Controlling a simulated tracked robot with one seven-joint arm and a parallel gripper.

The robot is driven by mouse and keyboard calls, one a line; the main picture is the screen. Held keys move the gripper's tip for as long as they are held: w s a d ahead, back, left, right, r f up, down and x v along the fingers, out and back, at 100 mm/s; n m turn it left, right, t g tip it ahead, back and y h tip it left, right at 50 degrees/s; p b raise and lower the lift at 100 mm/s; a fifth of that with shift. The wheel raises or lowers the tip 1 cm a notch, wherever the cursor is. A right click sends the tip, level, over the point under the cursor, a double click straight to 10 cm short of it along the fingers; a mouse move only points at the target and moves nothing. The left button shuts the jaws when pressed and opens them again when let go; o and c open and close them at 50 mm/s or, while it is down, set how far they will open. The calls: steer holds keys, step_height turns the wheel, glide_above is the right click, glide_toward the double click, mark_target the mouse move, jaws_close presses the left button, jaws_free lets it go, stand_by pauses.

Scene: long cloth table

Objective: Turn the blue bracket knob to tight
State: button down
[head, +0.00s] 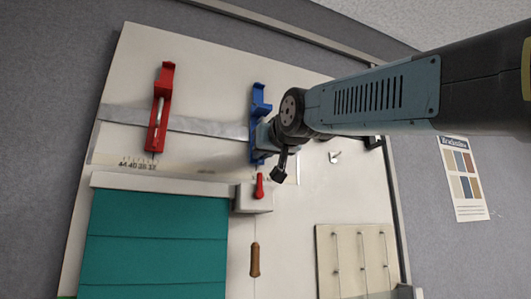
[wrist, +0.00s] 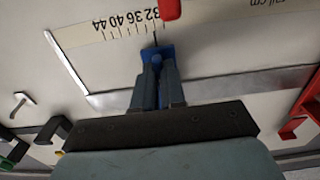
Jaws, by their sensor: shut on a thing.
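The blue bracket (head: 258,100) is mounted upright on the pale board, across a horizontal metal strip. Its blue end also shows in the wrist view (wrist: 157,50), just beyond my fingertips. My gripper (wrist: 157,72) is shut on the blue bracket's knob, with a little blue showing between the two grey fingers. In the head view my gripper (head: 264,135) is at the lower part of the blue bracket, and my wrist covers part of it. The knob's own shape and any tight mark are hidden.
A red bracket (head: 160,108) stands to the left on the metal strip (head: 205,127). A red lever (head: 260,185) sits just below my gripper. A printed scale, teal panel (head: 150,245), brown handle (head: 254,260) and small hook (head: 335,157) are also on the board.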

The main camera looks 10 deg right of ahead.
steer(key=shift+f, duration=0.15)
stand_by(0.4)
steer(key=c, duration=1.5)
jaws_free()
steer(key=shift+w, duration=0.1)
steer(key=v, duration=1.4)
steer(key=shift+w, duration=0.1)
